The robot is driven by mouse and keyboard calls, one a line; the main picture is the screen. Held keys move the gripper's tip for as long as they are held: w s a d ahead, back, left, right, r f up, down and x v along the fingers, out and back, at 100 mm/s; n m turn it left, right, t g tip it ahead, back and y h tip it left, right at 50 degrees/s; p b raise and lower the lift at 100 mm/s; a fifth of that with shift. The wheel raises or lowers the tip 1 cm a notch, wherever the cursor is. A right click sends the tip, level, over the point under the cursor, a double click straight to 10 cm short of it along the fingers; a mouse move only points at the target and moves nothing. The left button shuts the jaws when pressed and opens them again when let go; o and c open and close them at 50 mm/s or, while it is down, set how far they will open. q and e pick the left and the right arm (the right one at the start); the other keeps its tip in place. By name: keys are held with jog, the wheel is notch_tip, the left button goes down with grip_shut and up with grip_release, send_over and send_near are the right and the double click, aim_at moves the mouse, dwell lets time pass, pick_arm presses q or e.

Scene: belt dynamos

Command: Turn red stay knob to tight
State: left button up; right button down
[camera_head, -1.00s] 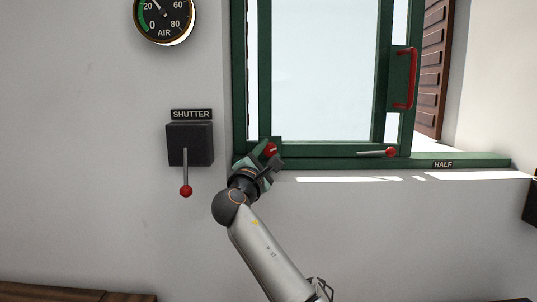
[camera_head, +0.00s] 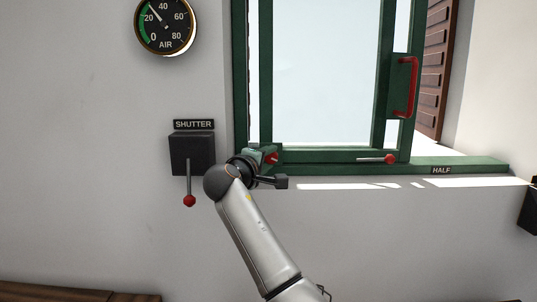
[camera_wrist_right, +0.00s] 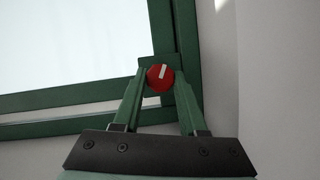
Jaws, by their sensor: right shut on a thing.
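The red stay knob (camera_head: 273,157) sits at the lower left corner of the green window frame, partly hidden by my right gripper (camera_head: 266,158). In the right wrist view the knob (camera_wrist_right: 157,83) is a round red disc with a white pointer line. The line points nearly straight up in that picture, leaning slightly right. The two green fingers of my right gripper (camera_wrist_right: 160,77) are on either side of the knob, shut on it. No label for tight is readable here. My left gripper is in neither view.
A red-knobbed lever (camera_head: 377,159) lies along the lower window rail, and a red handle (camera_head: 406,87) is on the right stile. A HALF label (camera_head: 441,170) is on the sill. The shutter lever (camera_head: 189,185) hangs close left of my arm. An air gauge (camera_head: 165,24) is above.

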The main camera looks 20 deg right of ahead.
jog(key=shift+m, duration=0.5)
jog(key=shift+c, duration=2.3)
grip_release()
jog(key=b+v, duration=0.2)
jog(key=v, duration=1)
jog(key=shift+s+r, duration=0.25)
jog(key=shift+a, duration=0.1)
